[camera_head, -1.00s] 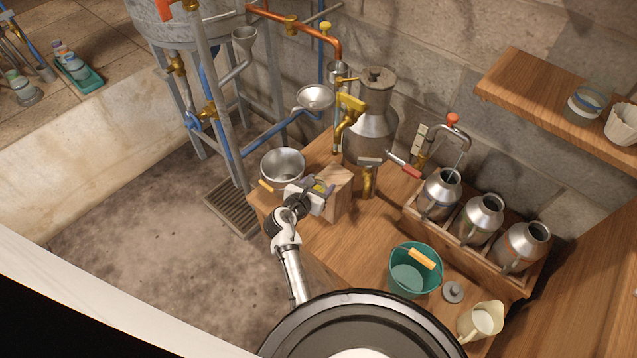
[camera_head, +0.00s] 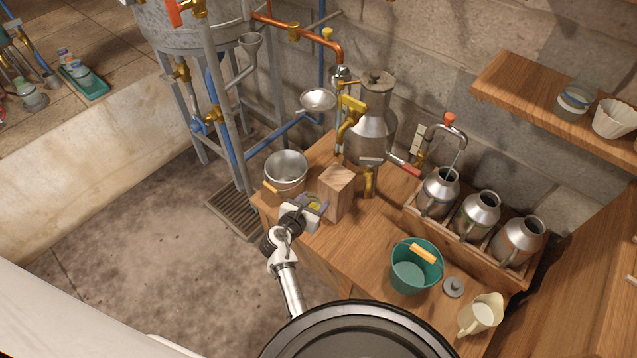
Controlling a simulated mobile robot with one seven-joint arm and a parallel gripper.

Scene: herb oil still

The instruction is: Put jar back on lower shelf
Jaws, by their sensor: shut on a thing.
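My gripper (camera_head: 311,210) is at the left front edge of the wooden bench, just in front of and left of an upright wooden block (camera_head: 336,193). A wooden shelf (camera_head: 510,92) is on the wall at the upper right, well away from my gripper. It holds a glass jar with a blue band (camera_head: 573,101) and a white fluted cup (camera_head: 613,118).
A metal pot (camera_head: 286,168) stands behind my gripper. The metal still (camera_head: 371,130) is at the back. Metal cans stand in a wooden crate (camera_head: 470,252) at right. A green bucket (camera_head: 415,277), grey lid (camera_head: 453,287) and cream jug (camera_head: 481,315) are at the front right.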

